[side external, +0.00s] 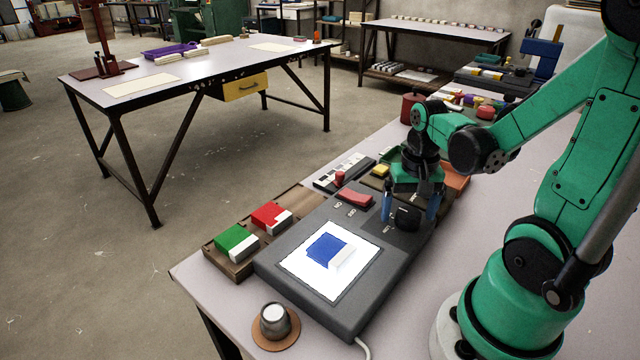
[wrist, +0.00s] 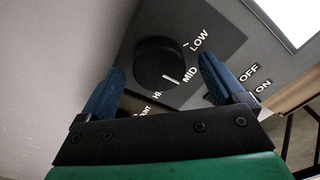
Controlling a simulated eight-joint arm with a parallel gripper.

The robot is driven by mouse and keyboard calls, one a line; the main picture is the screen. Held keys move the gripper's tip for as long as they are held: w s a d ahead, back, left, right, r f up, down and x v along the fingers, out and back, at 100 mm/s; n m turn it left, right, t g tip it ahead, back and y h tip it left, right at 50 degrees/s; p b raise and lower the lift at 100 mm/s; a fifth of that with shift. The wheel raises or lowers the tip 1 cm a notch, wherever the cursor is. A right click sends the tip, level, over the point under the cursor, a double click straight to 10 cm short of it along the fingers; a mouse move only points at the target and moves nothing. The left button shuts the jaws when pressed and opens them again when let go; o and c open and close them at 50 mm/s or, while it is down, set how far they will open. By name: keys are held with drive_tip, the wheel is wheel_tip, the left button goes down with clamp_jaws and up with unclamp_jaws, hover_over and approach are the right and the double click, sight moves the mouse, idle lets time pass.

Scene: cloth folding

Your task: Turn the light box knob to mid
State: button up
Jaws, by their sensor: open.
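The black knob (wrist: 158,58) sits on the light box's dark panel, with LOW, MID and HI labels beside it. A white mark near the knob's lower edge points between MID and HI. The knob also shows in the side external view (side external: 407,218). My gripper (wrist: 160,68) is open, with one blue finger on each side of the knob and visible gaps between. In the side external view my gripper (side external: 410,206) points down over the knob. The light box (side external: 268,262) has a lit white screen with a blue-and-white block (side external: 328,252) on it.
A red rocker switch (side external: 355,198) lies beside the panel. A wooden tray (side external: 228,268) with green and red blocks borders the box. A metal cup (side external: 275,320) stands at the table's front corner. Small coloured items crowd the table behind my gripper.

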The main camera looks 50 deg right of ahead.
sight(409, 212)
drive_tip(key=shift+r, duration=2.8)
